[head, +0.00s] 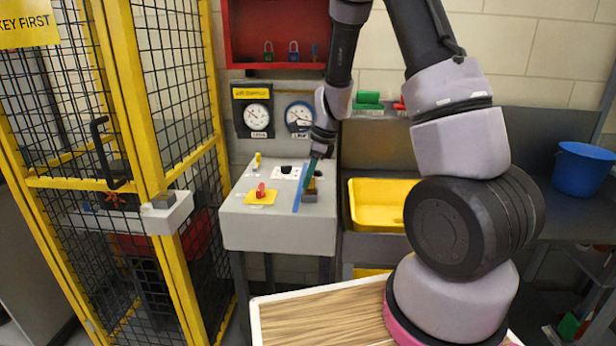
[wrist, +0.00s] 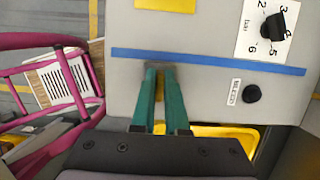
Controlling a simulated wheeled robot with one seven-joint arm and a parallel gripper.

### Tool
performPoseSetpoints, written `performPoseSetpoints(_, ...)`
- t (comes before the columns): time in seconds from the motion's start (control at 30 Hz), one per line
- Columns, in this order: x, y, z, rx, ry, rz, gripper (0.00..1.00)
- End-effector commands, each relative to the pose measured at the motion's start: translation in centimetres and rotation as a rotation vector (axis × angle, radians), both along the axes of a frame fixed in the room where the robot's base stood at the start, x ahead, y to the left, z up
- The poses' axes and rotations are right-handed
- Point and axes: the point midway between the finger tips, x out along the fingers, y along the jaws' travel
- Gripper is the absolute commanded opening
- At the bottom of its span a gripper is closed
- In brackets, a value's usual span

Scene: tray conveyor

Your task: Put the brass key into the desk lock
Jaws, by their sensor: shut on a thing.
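A round black fitting (wrist: 252,93) with a small white label is right of the fingers in the wrist view. I cannot read it as the desk lock.
A red handle on a yellow plate (head: 261,197) and a numbered dial (head: 287,171) stand on the desk left of the strip. A yellow bin (head: 380,207) is to the right. A yellow-framed mesh cage (head: 150,120) stands left; gauges (head: 257,117) hang behind.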

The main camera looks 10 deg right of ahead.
Motion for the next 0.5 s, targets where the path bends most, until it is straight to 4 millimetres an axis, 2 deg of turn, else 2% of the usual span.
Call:
performPoseSetpoints(0.03, -0.03, -0.02, -0.12, 0.000, 0.001, -0.001, 0.00)
performPoseSetpoints(0.07, -0.01, -0.01, -0.08, 0.000, 0.000, -0.001, 0.23)
performPoseSetpoints(0.1, -0.01, -0.01, -0.07, 0.000, 0.000, 0.000, 0.38)
performPoseSetpoints(0.13, -0.01, -0.01, -0.07, 0.000, 0.000, 0.000, 0.47)
performPoseSetpoints(0.5, -0.01, -0.07, 0.33, 0.001, -0.001, 0.001, 0.47)
